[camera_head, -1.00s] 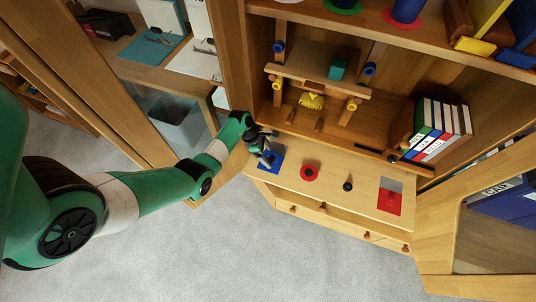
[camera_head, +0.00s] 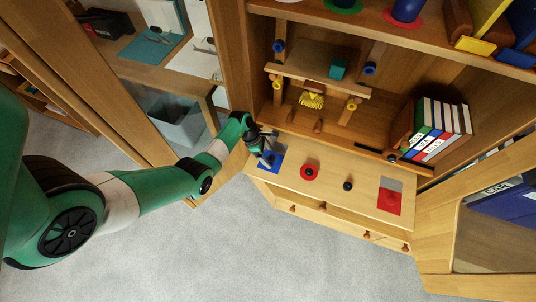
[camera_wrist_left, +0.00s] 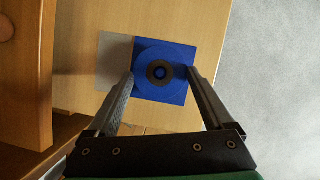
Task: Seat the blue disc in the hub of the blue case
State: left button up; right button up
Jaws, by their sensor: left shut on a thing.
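The blue case (camera_head: 275,164) lies on the pale wooden ledge at the front of the cabinet. In the left wrist view it is a blue square (camera_wrist_left: 188,95) with a grey panel (camera_wrist_left: 113,60) beside it. The blue disc (camera_wrist_left: 160,90) shows over the blue square, with a dark ring and a blue centre in its middle. My left gripper (camera_head: 265,152) is at the case. In the wrist view its two fingers (camera_wrist_left: 160,75) stand on either side of the disc, shut on it. Whether the disc touches the hub cannot be told. My right gripper is not in view.
To the right on the ledge are a red disc (camera_head: 309,173) with a dark centre, a black knob (camera_head: 347,186) and a red-and-grey case (camera_head: 389,201). Behind stand a wooden rack (camera_head: 318,82) and several binders (camera_head: 437,128). An open cabinet door (camera_head: 440,235) is at the right.

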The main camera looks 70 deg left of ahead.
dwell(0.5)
pick_arm(q)
jog(key=shift+f, duration=0.25)
jog(key=o, duration=1.1)
jog(key=shift+r, duration=0.1)
jog(key=p+v, duration=0.5)
jog(key=v, duration=0.2)
jog(key=shift+s+r, duration=0.15)
